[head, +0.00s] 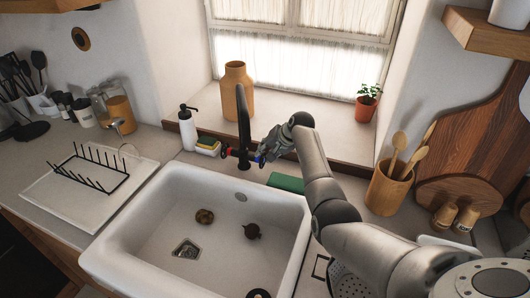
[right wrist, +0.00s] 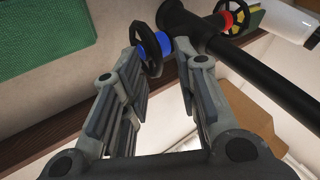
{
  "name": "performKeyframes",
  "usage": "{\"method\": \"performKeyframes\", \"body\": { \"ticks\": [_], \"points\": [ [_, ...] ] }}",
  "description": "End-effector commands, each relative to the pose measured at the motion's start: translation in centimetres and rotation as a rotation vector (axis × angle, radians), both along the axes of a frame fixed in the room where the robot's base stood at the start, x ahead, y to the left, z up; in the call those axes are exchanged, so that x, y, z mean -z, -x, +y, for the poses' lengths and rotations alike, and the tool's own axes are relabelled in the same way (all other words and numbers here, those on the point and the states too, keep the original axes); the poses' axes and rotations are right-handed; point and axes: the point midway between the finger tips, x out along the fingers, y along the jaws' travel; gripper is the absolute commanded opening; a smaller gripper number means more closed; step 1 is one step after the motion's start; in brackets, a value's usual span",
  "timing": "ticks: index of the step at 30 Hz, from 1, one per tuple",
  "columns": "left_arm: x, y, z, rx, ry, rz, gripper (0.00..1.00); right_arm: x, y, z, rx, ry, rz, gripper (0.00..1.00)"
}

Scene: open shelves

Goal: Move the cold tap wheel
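The black tap (head: 243,135) stands behind the sink, with a blue-hubbed wheel (head: 260,158) on its right and a red-hubbed wheel (head: 225,151) on its left. In the right wrist view the black wheel with the blue hub (right wrist: 152,46) is by the fingertips, closer to the left-hand finger; I cannot tell if they touch. My right gripper (head: 268,147) is at the tap's right side; in the right wrist view its fingers (right wrist: 162,75) are apart with nothing clamped between them. The red hub (right wrist: 227,19) shows beyond the tap's body. My left gripper is out of view.
The white sink (head: 150,250) holds two small dark objects. An orange vase (head: 236,85) and plant pot (head: 365,107) stand on the sill; a utensil pot (head: 386,188) is right.

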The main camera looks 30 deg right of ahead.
Motion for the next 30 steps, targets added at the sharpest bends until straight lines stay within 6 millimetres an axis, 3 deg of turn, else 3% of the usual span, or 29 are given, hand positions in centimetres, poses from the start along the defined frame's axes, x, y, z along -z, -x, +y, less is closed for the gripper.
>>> {"method": "performKeyframes", "body": {
  "ticks": [4,16,23,30],
  "points": [
    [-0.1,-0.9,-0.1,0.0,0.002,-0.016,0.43,0.8,-0.5,0.2,-0.001,0.0,0.002,0.29],
    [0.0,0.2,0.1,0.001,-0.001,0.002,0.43,1.0,-0.7,0.2,0.0,0.001,0.0,0.29],
    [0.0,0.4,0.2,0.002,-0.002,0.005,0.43,1.0,-0.7,0.2,0.0,0.001,0.0,0.0],
    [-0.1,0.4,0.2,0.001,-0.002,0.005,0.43,1.0,-0.6,0.3,-0.002,0.005,-0.003,0.0]
  ]
}}
